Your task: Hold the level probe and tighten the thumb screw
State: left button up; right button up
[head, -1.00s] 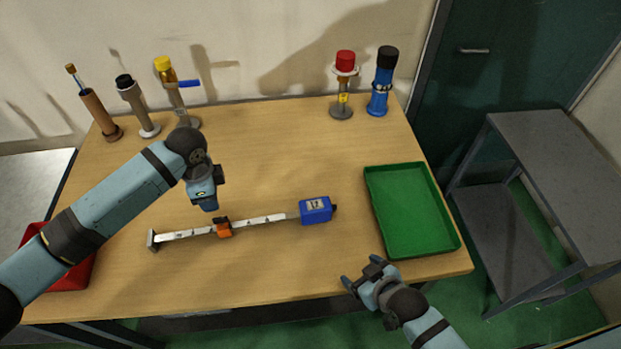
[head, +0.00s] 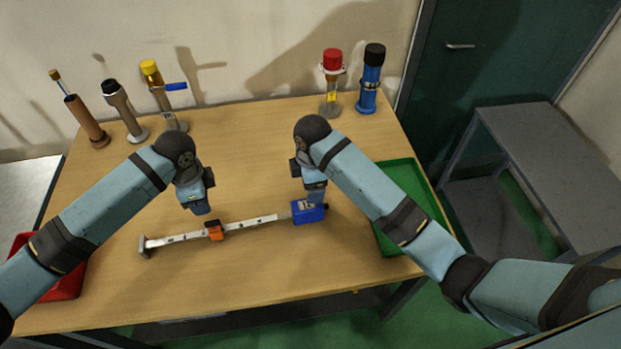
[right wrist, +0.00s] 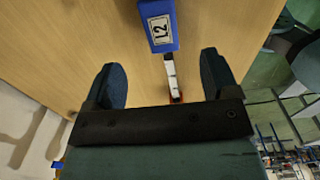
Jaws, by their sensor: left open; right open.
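The level probe lies on the table: a blue box (head: 309,214) labelled "L2" at its right end, a white marked bar (head: 255,222), an orange slider (head: 214,231) and a metal foot (head: 146,245) at its left end. A small dark knob (head: 327,207), perhaps the thumb screw, shows at the box's right end. My left gripper (head: 201,210) is open, pointing down just above and behind the slider, holding nothing. My right gripper (head: 314,198) is above the blue box. In the right wrist view its open fingers (right wrist: 163,80) are empty, with the blue box (right wrist: 158,24) beyond them.
A green tray (head: 432,200) is at the right, partly behind my right arm. A red bin (head: 68,283) is at the left. Several upright instruments line the back, including a red-capped one (head: 332,85) and a blue one (head: 369,80). The table's middle (head: 240,150) is clear.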

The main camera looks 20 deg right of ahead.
jog(key=shift+w+f, duration=0.1)
jog(key=shift+f, duration=0.1)
notch_tip(320, 180, down, 13)
dwell(0.4)
jog(key=shift+c, duration=0.2)
jog(key=c, duration=1.3)
pick_arm(q)
jog(key=shift+c, duration=0.6)
pick_arm(e)
jog(key=shift+c, duration=0.5)
jog(key=shift+a, duration=0.1)
pick_arm(q)
jog(key=h, duration=0.4)
send_near(211, 221)
jog(key=shift+m, duration=0.4)
jog(key=x, duration=0.9)
jog(key=shift+s+f, duration=0.1)
jog(key=shift+c, duration=0.4)
